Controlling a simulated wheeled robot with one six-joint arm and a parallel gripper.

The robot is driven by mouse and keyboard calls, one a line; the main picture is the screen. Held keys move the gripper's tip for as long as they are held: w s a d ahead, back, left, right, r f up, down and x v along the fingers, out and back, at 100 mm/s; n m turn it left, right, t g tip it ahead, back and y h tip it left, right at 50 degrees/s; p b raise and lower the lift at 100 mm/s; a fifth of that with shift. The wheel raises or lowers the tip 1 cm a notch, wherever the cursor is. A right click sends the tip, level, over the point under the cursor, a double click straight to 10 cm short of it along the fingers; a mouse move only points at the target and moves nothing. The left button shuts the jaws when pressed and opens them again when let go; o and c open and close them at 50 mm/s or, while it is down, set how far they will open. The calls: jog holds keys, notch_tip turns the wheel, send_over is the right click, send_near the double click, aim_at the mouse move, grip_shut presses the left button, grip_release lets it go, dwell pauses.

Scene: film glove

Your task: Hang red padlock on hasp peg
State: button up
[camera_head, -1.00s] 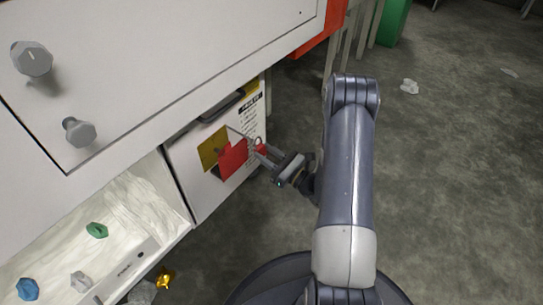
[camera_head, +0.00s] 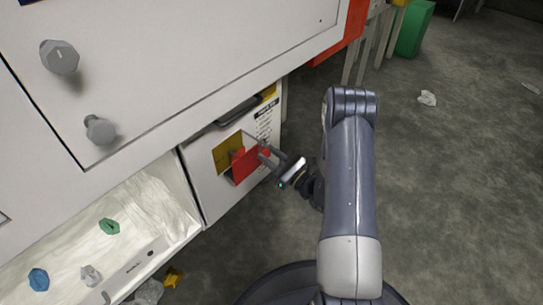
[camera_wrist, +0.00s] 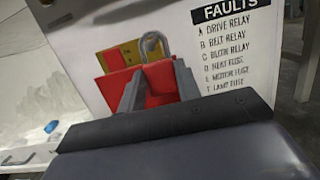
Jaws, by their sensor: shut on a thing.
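My gripper (camera_head: 270,158) is shut on the red padlock (camera_wrist: 161,84), whose body sits between the two fingers in the wrist view. Its grey shackle (camera_wrist: 152,42) points up above the fingers. In the head view the padlock (camera_head: 264,149) is mostly hidden by the fingers. Behind it, on the white cabinet front, are a red plate (camera_head: 246,167) and a yellow plate (camera_head: 227,154). They also show in the wrist view as red plate (camera_wrist: 112,84) and yellow plate (camera_wrist: 115,58). I cannot clearly make out the hasp peg, nor whether the shackle is around it.
A white label headed FAULTS (camera_wrist: 232,45) is right of the padlock. A dark handle (camera_head: 238,112) juts out above the plates. Two grey knobs (camera_head: 60,57) stick out from the upper panel. Open floor lies to the right.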

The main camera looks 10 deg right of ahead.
dwell(0.4)
jog(key=o, duration=1.2)
jog(key=p+v, duration=0.3)
jog(key=v, duration=0.7)
jog(key=shift+s+d+f, duration=0.1)
jog(key=shift+s+d, duration=0.1)
jog(key=shift+s, duration=0.1)
